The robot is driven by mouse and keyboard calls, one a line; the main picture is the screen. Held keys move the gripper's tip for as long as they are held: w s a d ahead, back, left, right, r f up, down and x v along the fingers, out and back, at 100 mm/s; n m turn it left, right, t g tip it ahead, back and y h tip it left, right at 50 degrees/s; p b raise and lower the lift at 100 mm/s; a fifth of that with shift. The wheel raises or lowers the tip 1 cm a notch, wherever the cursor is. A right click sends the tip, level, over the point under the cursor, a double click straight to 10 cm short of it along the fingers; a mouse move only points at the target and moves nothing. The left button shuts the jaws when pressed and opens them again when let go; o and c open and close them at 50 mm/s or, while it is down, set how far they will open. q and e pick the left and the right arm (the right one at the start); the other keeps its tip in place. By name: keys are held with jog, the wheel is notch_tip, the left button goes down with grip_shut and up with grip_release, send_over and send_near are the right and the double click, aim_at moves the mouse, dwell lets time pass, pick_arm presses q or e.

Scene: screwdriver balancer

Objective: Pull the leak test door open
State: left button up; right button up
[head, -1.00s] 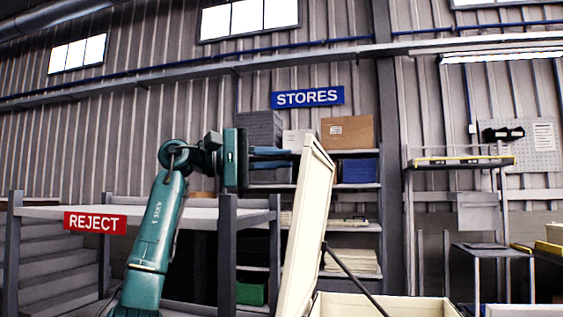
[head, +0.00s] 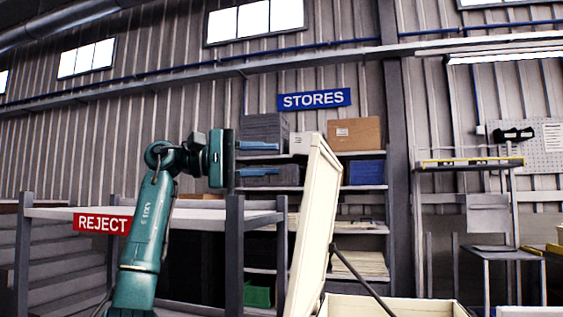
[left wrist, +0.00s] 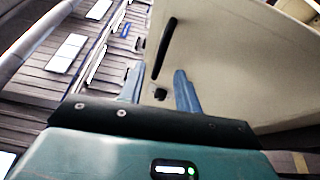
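A cream panel (head: 312,230), which seems to be the leak test door, stands tilted and nearly edge-on in the head view. In the left wrist view the cream panel (left wrist: 235,65) fills the upper right. It carries a long black bar handle (left wrist: 164,48) and a small black fitting (left wrist: 160,94). My left gripper (head: 276,159) is left of the panel, its two blue fingers apart and empty, pointing towards it. In the left wrist view my left gripper (left wrist: 156,78) has the handle beyond and between its fingertips, not touching as far as I can see. My right gripper is out of view.
A cream open box (head: 395,303) lies right of the panel, with a dark strut (head: 358,268) between them. The reject table (head: 190,217) is below my left arm. Stores shelves (head: 365,225) stand behind. A dark metal stand (head: 503,255) is at right.

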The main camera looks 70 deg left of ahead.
pick_arm(q)
jog(key=v, duration=0.9)
dwell(0.3)
